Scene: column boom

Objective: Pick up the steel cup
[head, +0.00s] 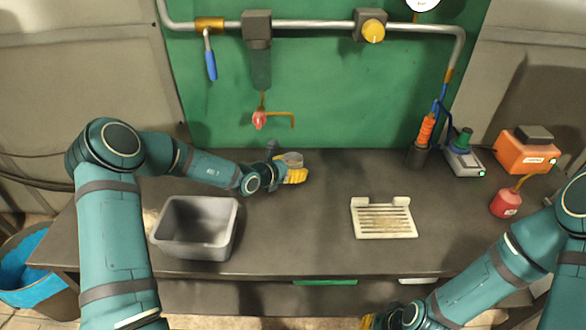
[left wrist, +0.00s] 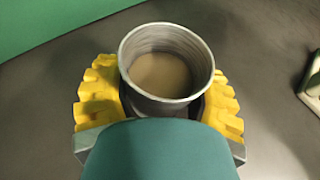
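The steel cup (head: 293,158) stands upright towards the back of the bench, left of the middle. In the left wrist view the cup (left wrist: 167,97) has a round metal rim, with a brownish surface inside. My left gripper (head: 296,175) is at the cup, with one yellow finger on each side of it. Dark strips lie between the fingers and the cup wall, so I cannot tell whether the fingers press on it. The cup's lower part is hidden. My right gripper (head: 369,321) is barely in view at the bottom edge, well away from the cup.
A grey bin (head: 235,225) stands at the bench's left front. A slatted cream tray (head: 384,234) lies to the right. An orange box (head: 526,152) and a red can (head: 506,203) stand at the far right. The bench's middle is clear.

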